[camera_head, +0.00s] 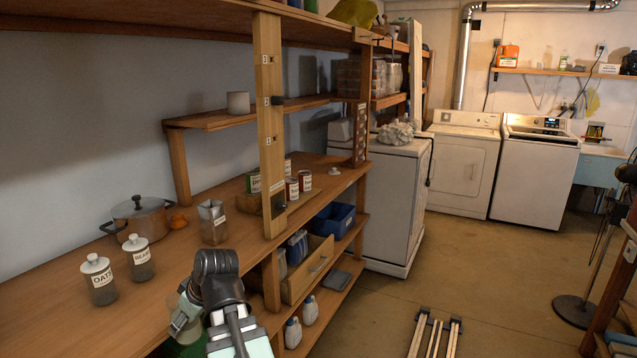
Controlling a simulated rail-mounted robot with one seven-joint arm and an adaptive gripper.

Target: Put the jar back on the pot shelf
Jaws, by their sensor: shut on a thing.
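Two glass jars with white lids, one labelled OATS (100,283) and one labelled BEANS (140,262), stand upright on the workbench at the left. A raised wooden shelf (205,121) above the bench carries a plain whitish pot (238,102). A lidded steel pot (140,218) and an open-topped metal container (212,226) also stand on the bench. My arm rises at the bottom centre and bends at a dark joint just in front of the metal container.
A numbered wooden post (269,135) rises at the bench's front edge. Beyond it stand several labelled cans (292,189). An open drawer (310,270) juts out below the bench. A wooden rack (435,336) lies on the floor; the aisle beyond is mostly clear.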

